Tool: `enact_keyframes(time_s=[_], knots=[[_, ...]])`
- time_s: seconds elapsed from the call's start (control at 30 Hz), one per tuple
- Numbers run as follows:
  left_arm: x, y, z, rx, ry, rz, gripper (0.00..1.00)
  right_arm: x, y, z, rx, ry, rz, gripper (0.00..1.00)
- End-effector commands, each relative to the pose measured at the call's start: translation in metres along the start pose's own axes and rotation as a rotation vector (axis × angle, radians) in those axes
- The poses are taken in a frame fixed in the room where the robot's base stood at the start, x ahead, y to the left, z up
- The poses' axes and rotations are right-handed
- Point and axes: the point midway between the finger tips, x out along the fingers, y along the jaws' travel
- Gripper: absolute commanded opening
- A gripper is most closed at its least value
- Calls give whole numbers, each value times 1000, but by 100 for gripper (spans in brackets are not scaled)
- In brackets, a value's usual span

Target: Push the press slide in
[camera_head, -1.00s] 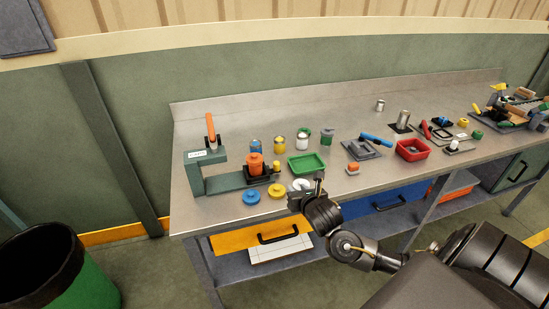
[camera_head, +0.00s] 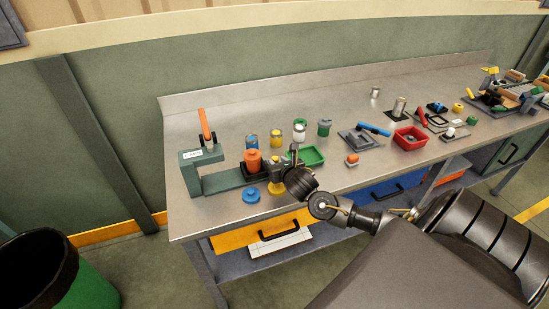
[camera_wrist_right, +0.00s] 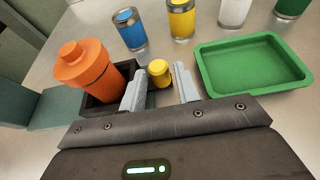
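The green press (camera_head: 192,178) stands at the left end of the bench, with its orange lever (camera_head: 206,128) raised. An orange canister (camera_head: 253,161) sits in the press's dark slide tray (camera_wrist_right: 97,103), out to the right of the press frame. The slide's yellow knob (camera_wrist_right: 159,72) shows in the right wrist view at the tray's right end. My right gripper (camera_head: 281,165) is open at that end. Its fingers are on either side of the knob, with gaps visible; whether either touches it I cannot tell. In the head view my gripper hides the knob. My left gripper is not in view.
A green tray (camera_head: 312,156) lies just right of my right gripper. Blue (camera_head: 251,142), yellow (camera_head: 277,138) and white (camera_head: 299,132) cans stand behind. A blue disc (camera_head: 250,195) and a yellow disc (camera_head: 276,187) lie near the front edge.

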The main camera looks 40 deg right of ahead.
Motion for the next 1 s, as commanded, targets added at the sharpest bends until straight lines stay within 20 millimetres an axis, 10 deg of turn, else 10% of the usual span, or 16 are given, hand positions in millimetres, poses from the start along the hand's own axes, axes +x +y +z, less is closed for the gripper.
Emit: enact_keyframes(time_s=[0.6, 0.83, 1.0], knots=[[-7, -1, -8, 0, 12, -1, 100, 34, 2, 0, 0, 1, 4, 32], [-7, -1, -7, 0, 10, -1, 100, 34, 2, 0, 0, 1, 4, 2], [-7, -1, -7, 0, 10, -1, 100, 34, 2, 0, 0, 1, 4, 0]])
